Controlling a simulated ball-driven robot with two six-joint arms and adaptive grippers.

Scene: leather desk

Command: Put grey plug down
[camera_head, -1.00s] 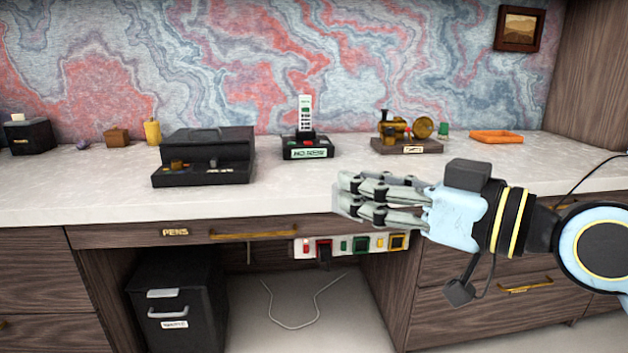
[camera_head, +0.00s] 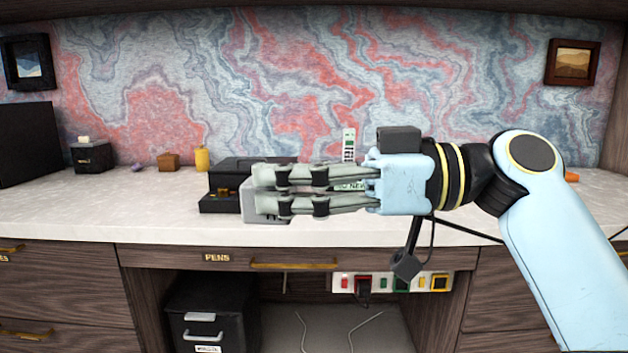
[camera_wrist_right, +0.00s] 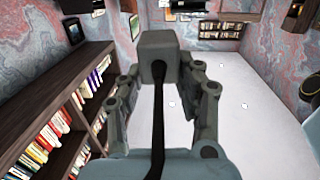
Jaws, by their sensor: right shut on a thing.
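My right gripper (camera_head: 262,191) reaches in from the right, its fingers pointing left above the front part of the white desktop (camera_head: 120,205). It is shut on the grey plug (camera_head: 247,208), a small block partly hidden behind the fingers. In the right wrist view the plug (camera_wrist_right: 158,52) sits between the two fingertips (camera_wrist_right: 160,70), and a black cable runs back from it over the palm. The plug appears held above the desktop; the gap under it is hard to judge. My left gripper is not in view.
A black box-like device (camera_head: 222,185) stands behind the fingers, partly hidden. A phone handset (camera_head: 349,143) stands behind the hand. The left desktop front is clear.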

